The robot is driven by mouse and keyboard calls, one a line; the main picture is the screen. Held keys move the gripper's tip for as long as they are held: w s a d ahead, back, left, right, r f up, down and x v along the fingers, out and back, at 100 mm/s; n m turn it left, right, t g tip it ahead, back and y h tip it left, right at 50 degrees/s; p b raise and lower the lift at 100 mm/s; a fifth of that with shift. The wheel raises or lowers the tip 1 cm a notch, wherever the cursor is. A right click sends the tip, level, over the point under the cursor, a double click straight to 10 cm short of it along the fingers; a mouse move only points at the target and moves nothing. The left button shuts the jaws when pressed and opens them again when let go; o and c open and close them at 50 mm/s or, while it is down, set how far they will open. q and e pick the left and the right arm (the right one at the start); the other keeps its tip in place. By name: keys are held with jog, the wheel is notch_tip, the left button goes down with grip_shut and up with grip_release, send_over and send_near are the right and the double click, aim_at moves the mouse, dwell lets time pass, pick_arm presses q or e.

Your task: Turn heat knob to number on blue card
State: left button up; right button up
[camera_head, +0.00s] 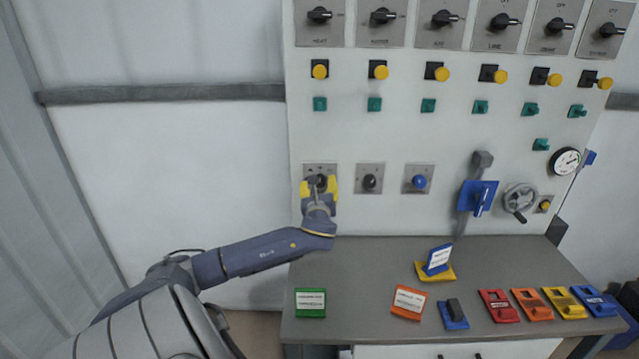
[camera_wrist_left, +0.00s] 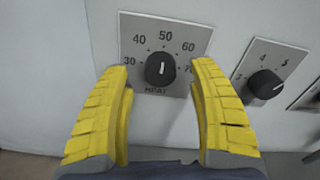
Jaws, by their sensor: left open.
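The heat knob (camera_wrist_left: 160,69) is a black dial on a grey plate marked HEAT, with numbers from 30 to 70. Its white pointer line stands upright, towards 50. My left gripper (camera_head: 319,187) is at the panel in front of this knob, which it largely hides in the head view. In the left wrist view its yellow fingers (camera_wrist_left: 160,75) are open, one on each side of the knob, with gaps between. A blue card (camera_head: 437,259) with a white label leans on a yellow holder (camera_head: 436,272) on the bench; its writing is too small to read. My right gripper is out of view.
Right of the heat knob are another black knob (camera_head: 370,179), a blue button (camera_head: 419,181), a blue lever plate (camera_head: 478,196) and a handwheel (camera_head: 520,199). The bench (camera_head: 370,260) holds a green card (camera_head: 310,302), an orange card (camera_head: 409,301) and several coloured blocks. Its back left is clear.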

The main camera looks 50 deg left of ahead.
pick_arm(q)
jog(key=shift+x, duration=1.3)
jog(key=c, duration=1.3)
